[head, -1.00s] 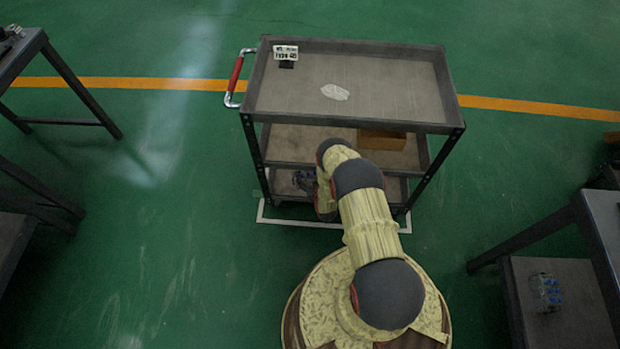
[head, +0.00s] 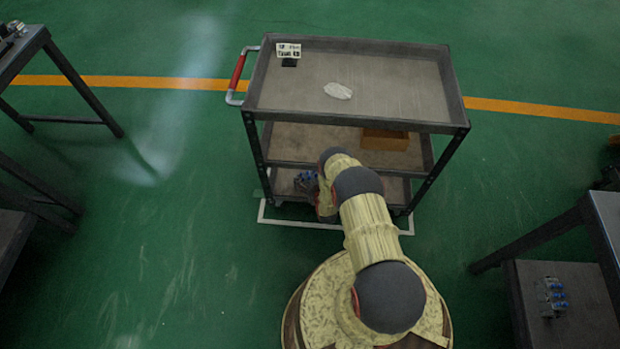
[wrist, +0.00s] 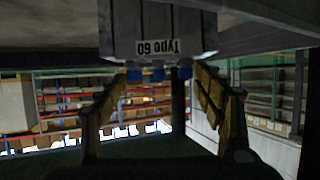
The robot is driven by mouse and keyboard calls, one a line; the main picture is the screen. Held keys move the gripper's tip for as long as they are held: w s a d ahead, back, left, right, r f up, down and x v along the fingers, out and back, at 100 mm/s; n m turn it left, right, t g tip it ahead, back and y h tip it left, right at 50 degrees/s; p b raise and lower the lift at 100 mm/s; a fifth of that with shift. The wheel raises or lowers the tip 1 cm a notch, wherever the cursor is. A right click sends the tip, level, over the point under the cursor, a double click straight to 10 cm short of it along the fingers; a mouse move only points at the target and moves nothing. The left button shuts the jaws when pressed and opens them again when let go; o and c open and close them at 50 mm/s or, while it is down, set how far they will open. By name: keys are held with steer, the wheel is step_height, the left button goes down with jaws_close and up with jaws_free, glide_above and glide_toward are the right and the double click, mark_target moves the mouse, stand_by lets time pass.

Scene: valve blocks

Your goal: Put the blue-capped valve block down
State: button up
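The blue-capped valve block (wrist: 160,28) is a grey block with a white "Type 60" label, upside down at the top of the wrist view. Its row of blue caps faces the gap between my fingers. In the head view it shows small and dark at the left of the cart's bottom shelf (head: 285,185), partly hidden by my arm, and it appears to rest there. My gripper (wrist: 162,78) is open, one finger on each side of the caps, with its tips close to the block's edge. In the head view my gripper is largely hidden behind my arm.
The cart's top tray (head: 400,85) holds a small labelled sign (head: 288,51) and a pale patch. A brown box (head: 385,139) is on the middle shelf. Another blue-capped block (head: 552,296) stands on a right-hand table's lower shelf (head: 590,325). Cart posts and shelf edges surround my arm.

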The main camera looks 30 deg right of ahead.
steer(key=o, duration=0.3)
steer(key=shift+r, duration=0.15)
steer(key=shift+p+v, duration=2.3)
steer(key=shift+v, duration=3.65)
